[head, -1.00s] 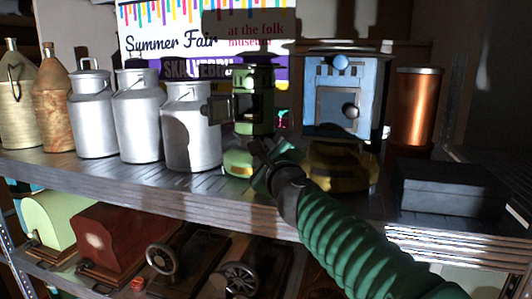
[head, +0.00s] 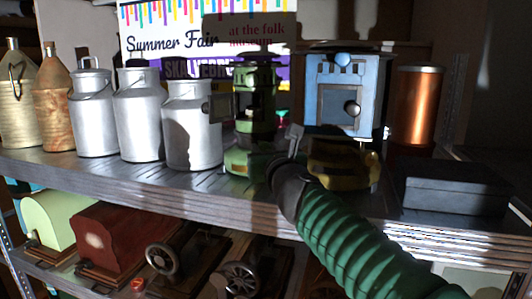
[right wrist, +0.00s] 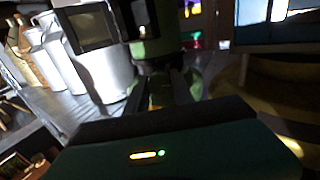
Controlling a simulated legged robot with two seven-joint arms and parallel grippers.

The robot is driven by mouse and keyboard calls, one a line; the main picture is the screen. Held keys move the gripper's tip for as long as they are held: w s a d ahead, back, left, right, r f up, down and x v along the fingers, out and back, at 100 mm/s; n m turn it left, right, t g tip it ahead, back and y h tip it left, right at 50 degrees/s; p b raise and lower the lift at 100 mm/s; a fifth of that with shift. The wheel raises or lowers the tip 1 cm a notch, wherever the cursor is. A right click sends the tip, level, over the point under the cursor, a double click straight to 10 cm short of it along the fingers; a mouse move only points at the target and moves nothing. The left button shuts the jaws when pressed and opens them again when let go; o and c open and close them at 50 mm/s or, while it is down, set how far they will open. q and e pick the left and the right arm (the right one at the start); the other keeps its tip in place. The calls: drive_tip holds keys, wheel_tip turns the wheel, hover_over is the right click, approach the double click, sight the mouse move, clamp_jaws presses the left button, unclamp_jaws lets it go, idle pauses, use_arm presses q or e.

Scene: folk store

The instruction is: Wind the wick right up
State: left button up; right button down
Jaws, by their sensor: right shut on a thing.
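A green lamp (head: 256,104) stands upright on the upper shelf, with a small open door at its left side and a round base below. My right gripper (head: 272,160) reaches in from the lower right and touches the lower part of the lamp. The lamp also fills the upper middle of the right wrist view (right wrist: 152,45), where the gripper's dark fingers (right wrist: 163,92) close at its lower body. The wick knob is hidden between or behind the fingers. My left gripper is not in view.
Several metal milk cans (head: 191,125) stand close left of the lamp. A blue stove-like box (head: 340,90) on a yellowish base stands to its right, beside my wrist. A copper cylinder (head: 416,108) and a dark box (head: 455,187) are further right.

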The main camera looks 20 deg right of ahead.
drive_tip(key=m, duration=0.3)
drive_tip(key=shift+s+r+m, duration=0.1)
drive_tip(key=shift+r+m, duration=0.2)
drive_tip(key=shift+r, duration=0.1)
drive_tip(key=m+b, duration=0.1)
drive_tip(key=m, duration=0.2)
drive_tip(key=shift+m, duration=0.3)
drive_tip(key=m+b, duration=0.1)
drive_tip(key=m, duration=0.2)
drive_tip(key=shift+m, duration=0.4)
drive_tip(key=m+b, duration=0.1)
drive_tip(key=m, duration=0.2)
drive_tip(key=shift+m, duration=0.3)
drive_tip(key=m, duration=0.2)
drive_tip(key=shift+f+m+b, duration=0.1)
drive_tip(key=shift+m+b, duration=0.2)
drive_tip(key=shift+b, duration=0.1)
drive_tip(key=m+b, duration=0.1)
drive_tip(key=m, duration=0.2)
drive_tip(key=shift+d+m, duration=0.15)
drive_tip(key=shift+m, duration=0.15)
drive_tip(key=m+b, duration=0.1)
drive_tip(key=m, duration=0.1)
drive_tip(key=shift+m+b, duration=0.35)
drive_tip(key=shift+m, duration=0.65)
